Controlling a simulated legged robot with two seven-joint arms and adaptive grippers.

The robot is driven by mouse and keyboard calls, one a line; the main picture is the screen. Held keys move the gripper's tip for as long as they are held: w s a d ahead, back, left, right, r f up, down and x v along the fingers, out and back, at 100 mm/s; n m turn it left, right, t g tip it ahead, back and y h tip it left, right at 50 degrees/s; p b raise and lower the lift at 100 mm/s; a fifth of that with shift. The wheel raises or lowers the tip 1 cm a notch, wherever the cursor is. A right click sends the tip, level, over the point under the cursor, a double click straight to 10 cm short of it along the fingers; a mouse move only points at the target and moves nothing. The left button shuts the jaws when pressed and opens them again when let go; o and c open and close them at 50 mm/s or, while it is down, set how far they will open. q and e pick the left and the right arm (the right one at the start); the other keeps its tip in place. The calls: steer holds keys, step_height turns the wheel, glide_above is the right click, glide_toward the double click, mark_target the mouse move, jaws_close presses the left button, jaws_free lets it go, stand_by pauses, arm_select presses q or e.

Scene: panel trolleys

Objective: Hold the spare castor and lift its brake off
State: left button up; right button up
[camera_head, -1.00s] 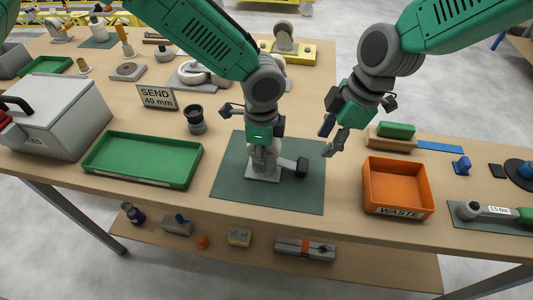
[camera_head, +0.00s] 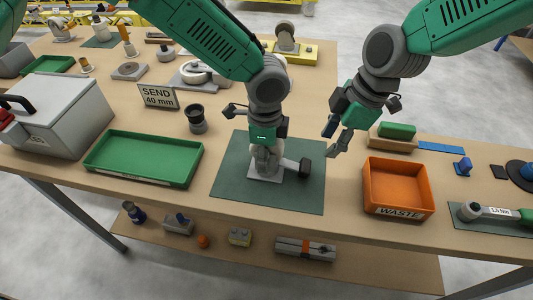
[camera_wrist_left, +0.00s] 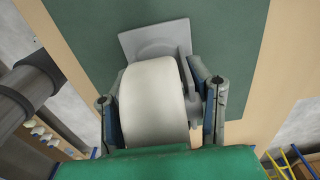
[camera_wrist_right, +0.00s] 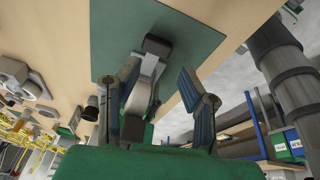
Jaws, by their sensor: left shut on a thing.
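The spare castor stands on the dark green mat (camera_head: 230,180), its grey top plate (camera_head: 262,176) down on the mat. Its pale wheel (camera_wrist_left: 155,98) sits between the fingers of my left gripper (camera_wrist_left: 160,108), which is shut on it from above. The brake lever, a grey arm with a black pad (camera_head: 305,167), sticks out to the right; the pad also shows in the right wrist view (camera_wrist_right: 157,45). My right gripper (camera_head: 332,140) is open and empty, above the mat's right edge, apart from the lever.
An orange WASTE bin (camera_head: 398,187) stands right of the mat and a green tray (camera_head: 145,157) left of it. A brush (camera_head: 393,133) lies behind the bin.

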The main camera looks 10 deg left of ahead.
mark_target(306, 165)
stand_by(0.3)
steer(key=o, duration=0.5)
steer(key=shift+o, duration=0.8)
steer(key=shift+r+m, duration=0.15)
steer(key=shift+m, duration=0.25)
steer(key=shift+m+y, duration=0.6)
steer(key=shift+m, duration=0.1)
steer(key=x, duration=1.1)
steer(key=shift+a, duration=0.1)
steer(key=shift+c, duration=0.4)
